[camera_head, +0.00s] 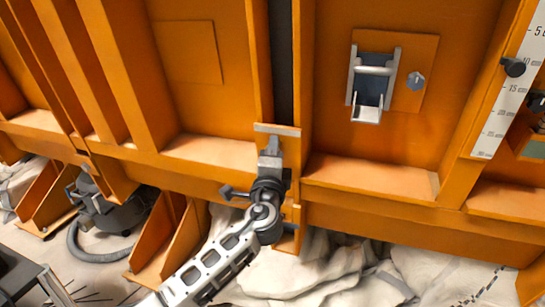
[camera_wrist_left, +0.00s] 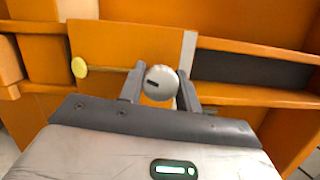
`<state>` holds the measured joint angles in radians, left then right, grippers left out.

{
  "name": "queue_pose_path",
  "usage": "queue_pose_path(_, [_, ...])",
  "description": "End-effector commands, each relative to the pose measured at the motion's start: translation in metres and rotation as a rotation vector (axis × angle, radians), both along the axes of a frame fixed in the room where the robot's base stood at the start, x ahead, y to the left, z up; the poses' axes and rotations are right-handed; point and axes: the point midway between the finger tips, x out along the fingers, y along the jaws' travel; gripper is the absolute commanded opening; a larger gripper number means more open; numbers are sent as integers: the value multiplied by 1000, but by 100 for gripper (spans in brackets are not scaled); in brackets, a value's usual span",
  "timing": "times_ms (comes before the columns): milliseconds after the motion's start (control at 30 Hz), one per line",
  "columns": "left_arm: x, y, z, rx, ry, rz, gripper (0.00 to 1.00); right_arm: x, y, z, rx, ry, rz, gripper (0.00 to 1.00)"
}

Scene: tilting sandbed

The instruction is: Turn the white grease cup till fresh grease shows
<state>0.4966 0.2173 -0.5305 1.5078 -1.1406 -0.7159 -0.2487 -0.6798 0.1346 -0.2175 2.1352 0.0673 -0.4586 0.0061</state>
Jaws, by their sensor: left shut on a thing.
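In the left wrist view, the white grease cup (camera_wrist_left: 161,84) is a round, pale cap with a dark slot mark on its face. It sits between the two fingers of my left gripper (camera_wrist_left: 160,92), which is shut on it. A pale yellow round end (camera_wrist_left: 80,67) on a thin stem sticks out to the left of the cup; I cannot tell if it is grease or a knob. In the head view, my left gripper (camera_head: 270,158) is at the orange upright post, and the cup is hidden there. My right gripper is not in view.
Orange steel beams and ribs surround the post. A latch box (camera_head: 372,82) with a grey handle is at upper right, and a white scale (camera_head: 508,85) stands at far right. A grey hose (camera_head: 90,252) and pale sand bags (camera_head: 310,270) lie below.

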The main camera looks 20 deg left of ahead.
Motion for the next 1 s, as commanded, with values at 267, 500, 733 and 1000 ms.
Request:
queue_pose_path(267, [0,0,-1,52,0,8,11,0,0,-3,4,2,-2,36])
queue_pose_path(500, [0,0,-1,56,0,9,11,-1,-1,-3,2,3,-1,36])
queue_pose_path(733, [0,0,-1,53,0,9,55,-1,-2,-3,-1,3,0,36])
queue_pose_path(1000, [0,0,-1,53,-1,8,55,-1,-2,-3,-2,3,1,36])
